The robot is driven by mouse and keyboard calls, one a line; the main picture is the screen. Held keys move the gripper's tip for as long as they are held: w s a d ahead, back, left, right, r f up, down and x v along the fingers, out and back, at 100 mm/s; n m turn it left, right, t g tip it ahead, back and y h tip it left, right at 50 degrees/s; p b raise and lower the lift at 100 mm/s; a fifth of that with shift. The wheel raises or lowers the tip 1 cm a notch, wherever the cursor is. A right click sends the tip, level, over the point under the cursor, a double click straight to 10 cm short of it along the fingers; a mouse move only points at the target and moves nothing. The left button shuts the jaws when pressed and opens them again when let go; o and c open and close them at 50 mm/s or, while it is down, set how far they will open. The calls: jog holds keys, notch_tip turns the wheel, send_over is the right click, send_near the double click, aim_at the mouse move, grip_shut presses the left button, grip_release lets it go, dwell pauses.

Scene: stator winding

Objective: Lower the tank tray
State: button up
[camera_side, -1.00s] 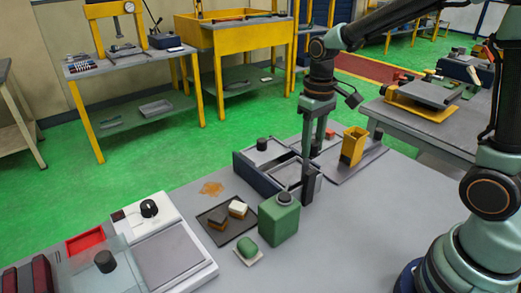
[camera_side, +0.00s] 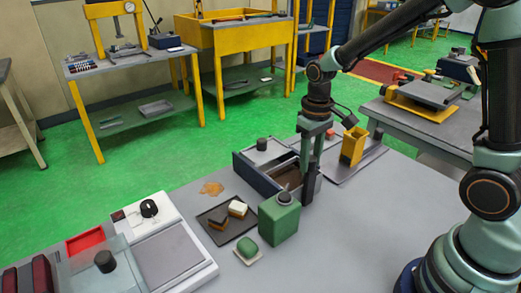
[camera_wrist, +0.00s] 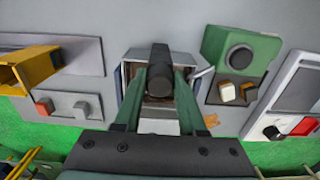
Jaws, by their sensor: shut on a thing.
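The tank (camera_side: 245,172) is an open, dark-walled box on the grey bench, with a brown interior showing in its right part. The tank shows in the wrist view (camera_wrist: 130,72) under my fingers. My gripper (camera_side: 308,165) points down at the tank's right side. In the wrist view my gripper (camera_wrist: 160,76) is shut on a thick dark handle (camera_wrist: 159,58), which I take to be the tank tray's. The tray itself is mostly hidden; how deep it sits cannot be told.
A green canister (camera_side: 279,218) stands close in front of the tank. A dark tray (camera_side: 222,235) with small blocks lies to its left. A yellow holder (camera_side: 353,145) stands to the right. The front right of the bench is clear.

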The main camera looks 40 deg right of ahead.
jog(key=o, duration=0.9)
jog(key=shift+o, duration=0.2)
jog(key=shift+r, duration=3)
jog(key=s+r+t, duration=0.5)
jog(key=s+r, duration=0.2)
jog(key=s, duration=0.1)
jog(key=shift+s+a+r+t, duration=0.2)
jog(key=shift+s+a+t, duration=0.1)
jog(key=shift+s, duration=0.1)
